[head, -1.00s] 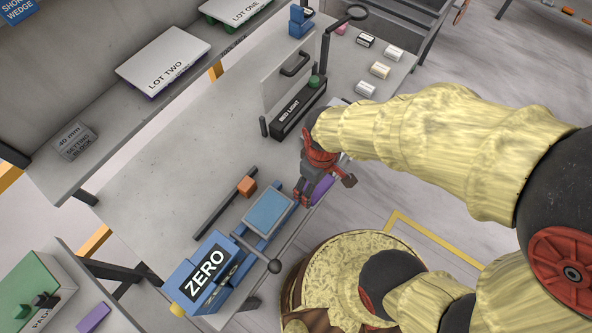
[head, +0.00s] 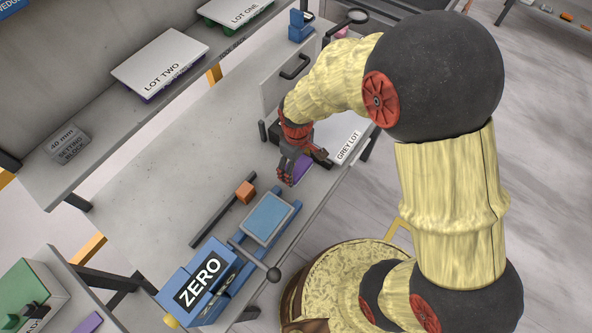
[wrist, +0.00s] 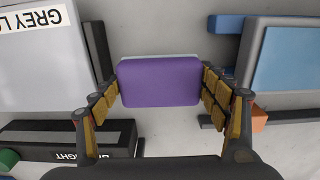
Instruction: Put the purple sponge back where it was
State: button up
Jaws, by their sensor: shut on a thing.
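The purple sponge (wrist: 160,82) is between the two fingers of my gripper (wrist: 160,90) in the wrist view, with a finger against each short side. A thin pale blue edge (wrist: 160,57) shows just past its far side; I cannot tell what it belongs to. In the head view my gripper (head: 297,172) is over the front part of the grey slab (head: 165,200), and part of the sponge (head: 302,168) shows beside the fingers. I cannot tell whether the sponge touches the slab.
The GREY LOT tray (head: 345,140) and a black box (wrist: 70,138) lie to one side. A blue fixture (head: 268,218), an orange block (head: 245,192) and the ZERO block (head: 200,283) lie to the other. The slab's middle is clear. Another purple piece (head: 87,323) is at lower left.

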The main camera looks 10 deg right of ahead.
aim_at(296, 170)
jog(key=shift+w+a+f, duration=0.1)
jog(key=shift+w+f, duration=0.2)
jog(key=shift+f, duration=0.1)
jog(key=shift+w+f+b, duration=0.1)
jog(key=shift+f+b, duration=0.25)
jog(key=shift+f, duration=1.25)
jog(key=shift+f, duration=0.1)
jog(key=o, duration=0.9)
